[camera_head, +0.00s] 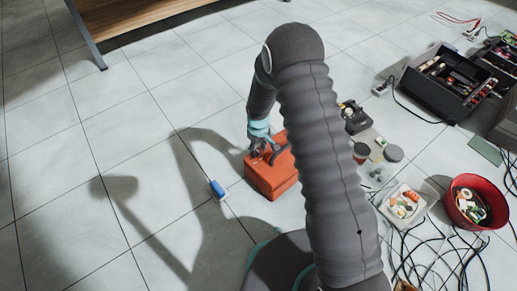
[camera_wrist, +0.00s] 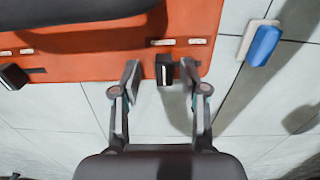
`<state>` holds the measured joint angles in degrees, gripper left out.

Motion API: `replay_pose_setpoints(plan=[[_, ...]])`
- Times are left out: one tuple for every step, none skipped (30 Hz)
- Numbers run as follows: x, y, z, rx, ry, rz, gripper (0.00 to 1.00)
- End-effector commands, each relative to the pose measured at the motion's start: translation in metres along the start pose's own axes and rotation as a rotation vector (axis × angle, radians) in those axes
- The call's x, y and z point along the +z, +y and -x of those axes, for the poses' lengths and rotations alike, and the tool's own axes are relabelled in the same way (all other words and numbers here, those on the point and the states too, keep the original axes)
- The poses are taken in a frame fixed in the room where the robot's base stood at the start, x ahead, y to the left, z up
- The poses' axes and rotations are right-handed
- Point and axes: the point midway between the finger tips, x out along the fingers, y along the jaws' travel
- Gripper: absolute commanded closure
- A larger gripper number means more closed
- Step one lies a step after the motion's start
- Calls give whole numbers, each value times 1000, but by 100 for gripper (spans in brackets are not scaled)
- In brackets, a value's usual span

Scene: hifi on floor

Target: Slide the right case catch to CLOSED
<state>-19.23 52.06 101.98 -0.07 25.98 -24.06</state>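An orange case (camera_head: 268,179) with a dark handle stands on the floor; its front also fills the top of the wrist view (camera_wrist: 110,66). In the wrist view, one black catch (camera_wrist: 165,72) sits at the case's edge below the left of two small pale labels. A second black catch (camera_wrist: 12,77) is at the far left. The label writing is too small to read. My gripper (camera_wrist: 160,82) is open, with one finger on each side of the right-hand catch. Gaps show between the fingers and the catch. In the head view, my gripper (camera_head: 262,147) is over the case's near top.
A blue and white block (camera_head: 217,189) lies on the tiles left of the case. The floor at left is clear below a wooden bench (camera_head: 120,15).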

Motion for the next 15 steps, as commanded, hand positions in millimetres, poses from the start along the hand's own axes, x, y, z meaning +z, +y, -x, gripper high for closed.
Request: replay_pose_setpoints(plan=[[0, -1, 0, 0, 0, 1, 56], [0, -1, 0, 0, 0, 2, 56], [0, -1, 0, 0, 0, 2, 56], [-1, -1, 0, 0, 0, 2, 56], [-1, -2, 0, 0, 0, 2, 56], [-1, -2, 1, 0, 0, 2, 56], [-1, -1, 1, 0, 1, 2, 56], [-1, -1, 3, 0, 1, 2, 56], [-1, -1, 6, 1, 2, 2, 56], [-1, -1, 8, 1, 3, 1, 56], [-2, -1, 12, 1, 4, 1, 56], [-2, -1, 17, 1, 4, 1, 56], [-2, 0, 22, 1, 3, 1, 56], [-2, 0, 27, 1, 4, 0, 56], [-2, 0, 35, 2, 5, 0, 56]])
